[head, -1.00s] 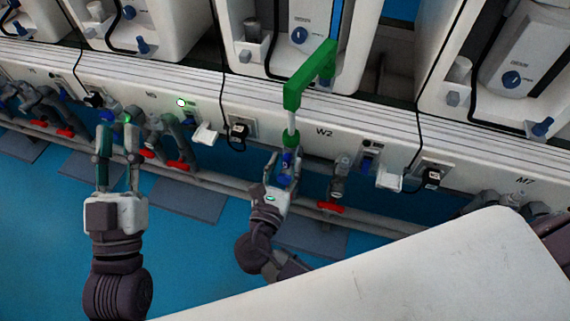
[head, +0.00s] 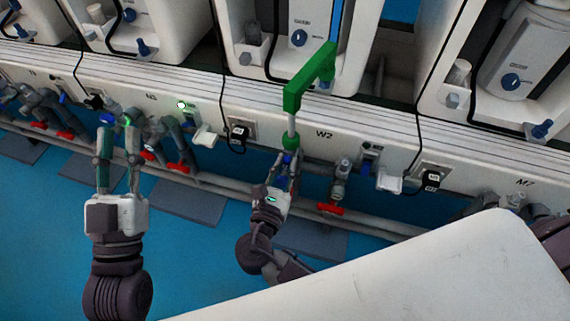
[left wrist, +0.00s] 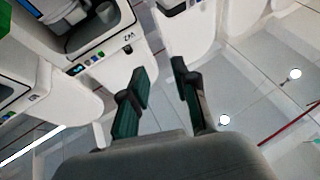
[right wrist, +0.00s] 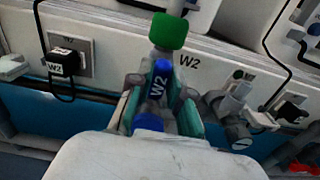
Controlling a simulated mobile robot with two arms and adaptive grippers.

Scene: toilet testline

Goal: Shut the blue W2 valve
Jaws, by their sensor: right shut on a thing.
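The blue valve handle marked W2 (right wrist: 158,82) stands upright, tip toward the green part above, in the right wrist view. My right gripper (head: 285,168) is shut on it, one finger on each side. In the head view the handle (head: 288,156) is small and partly hidden by the fingers. A blue part also shows lower between the fingers in the right wrist view. The W2 label is on the white panel beside it. My left gripper (head: 118,145) is open and empty, in front of the panel further left; its fingers (left wrist: 158,85) are apart in the left wrist view.
A red-handled valve (head: 330,208) sits to the right. Black plugs and cables (right wrist: 62,65) hang close by. A grey pipe runs below the panel.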

